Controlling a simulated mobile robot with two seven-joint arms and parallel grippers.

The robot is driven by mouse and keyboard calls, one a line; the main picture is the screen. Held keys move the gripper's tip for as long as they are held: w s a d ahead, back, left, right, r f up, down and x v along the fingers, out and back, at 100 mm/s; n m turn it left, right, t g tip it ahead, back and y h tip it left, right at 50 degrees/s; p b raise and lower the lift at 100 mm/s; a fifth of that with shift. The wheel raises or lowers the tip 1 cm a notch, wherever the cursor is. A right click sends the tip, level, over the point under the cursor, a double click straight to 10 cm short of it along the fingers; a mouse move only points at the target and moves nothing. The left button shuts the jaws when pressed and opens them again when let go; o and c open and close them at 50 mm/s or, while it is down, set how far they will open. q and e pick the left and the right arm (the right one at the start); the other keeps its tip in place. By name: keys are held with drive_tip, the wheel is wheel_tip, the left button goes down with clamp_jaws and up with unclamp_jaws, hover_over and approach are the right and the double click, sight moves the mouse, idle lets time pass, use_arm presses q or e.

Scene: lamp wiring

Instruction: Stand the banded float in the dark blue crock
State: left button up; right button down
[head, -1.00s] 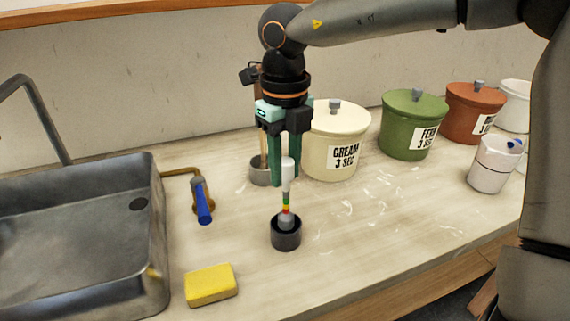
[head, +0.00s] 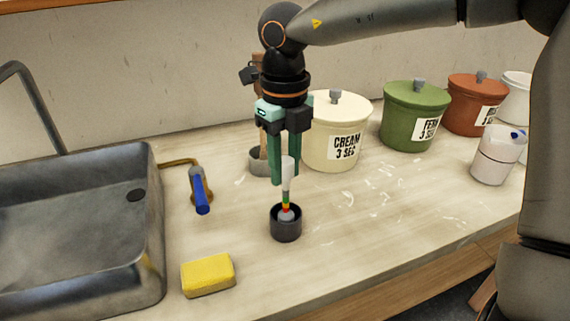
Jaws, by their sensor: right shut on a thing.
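The banded float (head: 287,174) has a white upper stem, green, yellow and red bands, and a grey bulb at the bottom. My right gripper (head: 288,183) points down and is shut on its white stem, holding it upright. The small round crock (head: 286,232) on the counter looks nearly black; its blue tint is hard to tell. The float's bulb is inside the crock's mouth, its lower part hidden by the near wall. I cannot tell whether it touches the bottom. My left gripper is not in view.
A cream canister (head: 337,118), a green one (head: 414,112) and a red one (head: 475,108) stand behind to the right. A grey pot (head: 262,161) holding a wooden thing is behind the gripper. A yellow sponge (head: 208,274) and a sink (head: 150,250) are at left.

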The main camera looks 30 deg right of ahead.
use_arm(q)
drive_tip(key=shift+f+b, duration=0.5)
use_arm(e)
drive_tip(key=shift+f, duration=0.6)
drive_tip(key=c, duration=0.5)
unclamp_jaws()
drive_tip(key=shift+r, duration=0.35)
wheel_tip(320, 180, up, 11)
drive_tip(key=shift+f+p, duration=0.15)
drive_tip(key=shift+p, duration=1.05)
drive_tip(key=shift+r, duration=0.6)
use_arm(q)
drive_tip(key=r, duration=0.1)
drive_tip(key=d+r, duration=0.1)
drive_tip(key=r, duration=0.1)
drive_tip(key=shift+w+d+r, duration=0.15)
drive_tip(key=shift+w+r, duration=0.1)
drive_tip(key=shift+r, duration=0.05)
